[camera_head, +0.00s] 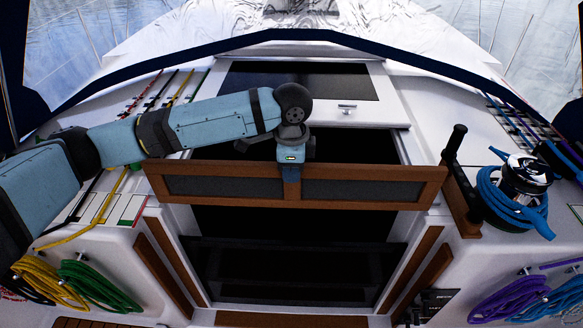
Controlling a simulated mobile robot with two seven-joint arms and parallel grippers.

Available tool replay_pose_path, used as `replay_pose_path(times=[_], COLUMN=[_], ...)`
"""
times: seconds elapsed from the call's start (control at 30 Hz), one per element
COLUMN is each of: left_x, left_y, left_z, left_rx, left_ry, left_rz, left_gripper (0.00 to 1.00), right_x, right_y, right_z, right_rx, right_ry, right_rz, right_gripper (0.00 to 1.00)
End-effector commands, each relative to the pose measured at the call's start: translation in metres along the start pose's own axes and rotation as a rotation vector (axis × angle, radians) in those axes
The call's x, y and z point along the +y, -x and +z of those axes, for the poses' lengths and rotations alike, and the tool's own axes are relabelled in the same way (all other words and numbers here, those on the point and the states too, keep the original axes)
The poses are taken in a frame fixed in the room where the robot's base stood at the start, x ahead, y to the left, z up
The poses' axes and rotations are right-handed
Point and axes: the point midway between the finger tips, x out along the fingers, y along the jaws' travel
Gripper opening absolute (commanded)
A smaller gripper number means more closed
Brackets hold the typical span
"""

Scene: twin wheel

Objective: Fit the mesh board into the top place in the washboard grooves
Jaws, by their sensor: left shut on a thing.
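The mesh board (363,190) is a wide wooden frame with two dark mesh panels. It spans the companionway opening from side to side, roughly level. My left gripper (291,170) is shut on the middle of its frame from above. The fingertips are partly hidden by the gripper body. The washboard grooves run along the wooden side strips (171,262) and (412,276) of the opening. Below the board the opening is dark. My right gripper is not in view.
A winch (525,176) with blue rope stands at the right, beside a dark upright handle (454,143). Coiled yellow (48,281), green (98,286) and purple (510,299) ropes hang at the sides. The white sliding hatch (345,112) lies behind the board.

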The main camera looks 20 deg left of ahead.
Motion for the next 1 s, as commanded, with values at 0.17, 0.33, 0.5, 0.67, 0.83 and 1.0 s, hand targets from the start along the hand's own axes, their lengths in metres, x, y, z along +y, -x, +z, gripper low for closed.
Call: replay_pose_path(times=[0.17,0.33,0.5,0.67,0.83,1.0], left_x=[0.0,0.0,0.0,0.0,0.0,0.0], left_y=[-0.003,-0.007,-0.011,-0.015,-0.019,-0.023], left_z=[0.0,0.0,0.0,0.0,0.0,0.0], left_rx=[0.001,0.001,0.002,0.001,0.001,0.001], left_ry=[0.0,0.0,0.0,0.0,-0.001,-0.001], left_rz=[-0.001,-0.001,-0.001,0.0,-0.001,-0.001], left_gripper=[0.0,0.0,0.0,0.0,0.0,0.0], right_x=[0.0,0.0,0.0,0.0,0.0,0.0], right_y=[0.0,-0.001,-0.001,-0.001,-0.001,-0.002], right_z=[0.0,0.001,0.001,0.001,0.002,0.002], right_rx=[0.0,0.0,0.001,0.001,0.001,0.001], right_ry=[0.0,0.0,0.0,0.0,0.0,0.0], right_rz=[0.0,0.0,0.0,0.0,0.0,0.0], right_gripper=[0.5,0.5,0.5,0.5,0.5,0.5])
